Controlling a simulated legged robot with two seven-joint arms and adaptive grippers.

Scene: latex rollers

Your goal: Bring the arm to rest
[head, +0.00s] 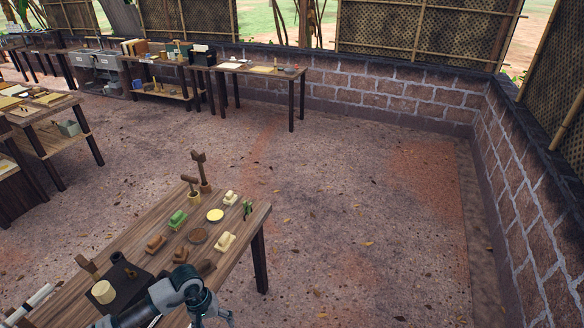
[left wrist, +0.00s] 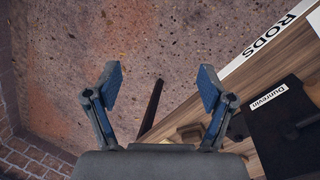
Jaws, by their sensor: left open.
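My left arm (head: 170,293) comes in from the bottom left of the head view, over the near end of the wooden work table (head: 245,226). My left gripper (head: 224,316) hangs at the bottom edge of that view, partly cut off. In the left wrist view its two blue-padded fingers (left wrist: 160,84) are spread wide with nothing between them. Below them are bare ground and a dark table leg (left wrist: 151,108). The table top lies to the right in that view. My right gripper is in neither view.
A white "RODS" label (left wrist: 270,36) marks one edge. Open ground (head: 350,220) lies right of the table, up to a brick wall (head: 510,190).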

